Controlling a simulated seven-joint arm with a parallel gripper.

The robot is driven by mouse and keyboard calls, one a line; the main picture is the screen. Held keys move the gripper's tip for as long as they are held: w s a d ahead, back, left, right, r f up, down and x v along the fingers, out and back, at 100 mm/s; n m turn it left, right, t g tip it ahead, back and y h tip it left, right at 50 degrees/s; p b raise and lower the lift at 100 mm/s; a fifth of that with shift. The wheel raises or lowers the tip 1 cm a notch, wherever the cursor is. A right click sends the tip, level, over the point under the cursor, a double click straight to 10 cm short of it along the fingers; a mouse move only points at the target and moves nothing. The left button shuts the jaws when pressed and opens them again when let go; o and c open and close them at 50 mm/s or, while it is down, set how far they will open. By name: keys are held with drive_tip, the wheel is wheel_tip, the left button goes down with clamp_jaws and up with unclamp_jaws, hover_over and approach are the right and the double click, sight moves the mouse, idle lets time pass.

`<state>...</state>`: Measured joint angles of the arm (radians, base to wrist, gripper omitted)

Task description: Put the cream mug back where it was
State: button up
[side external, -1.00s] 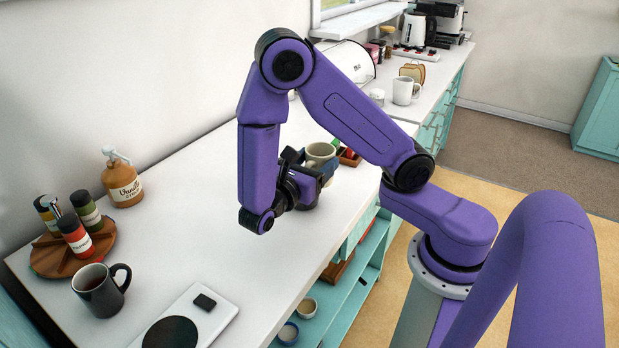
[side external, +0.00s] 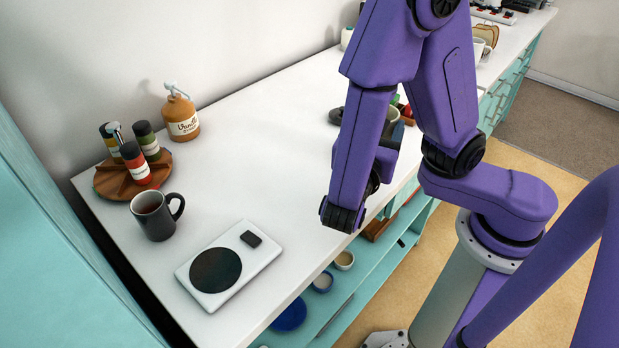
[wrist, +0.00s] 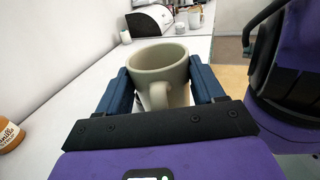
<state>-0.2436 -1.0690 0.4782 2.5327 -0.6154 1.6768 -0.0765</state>
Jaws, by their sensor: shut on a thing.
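The cream mug (wrist: 160,72) sits between the two blue fingers of my gripper (wrist: 160,88) in the wrist view, upright or nearly so, its handle facing the camera. My gripper is shut on it. In the side external view my own arm hides most of the gripper and the mug. Whether the mug touches the counter (side external: 275,150) cannot be told.
A dark round thing (side external: 336,116) lies near my arm. The middle counter is mostly clear.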

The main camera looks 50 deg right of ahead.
drive_tip(key=shift+s+a+r+n+t, duration=0.2)
drive_tip(key=shift+s+a+n+t, duration=0.1)
drive_tip(key=shift+a, duration=0.05)
drive_tip(key=shift+w+a+f, duration=0.6)
drive_tip(key=shift+w+f, duration=1.55)
drive_tip(key=shift+w, duration=0.05)
drive_tip(key=shift+w+a+f, duration=0.6)
drive_tip(key=shift+w+f, duration=1.6)
drive_tip(key=shift+w, duration=0.05)
drive_tip(key=shift+w+a+f, duration=0.6)
drive_tip(key=shift+w+f, duration=1.55)
drive_tip(key=shift+w, duration=0.05)
drive_tip(key=o, duration=1.2)
drive_tip(key=shift+f, duration=0.15)
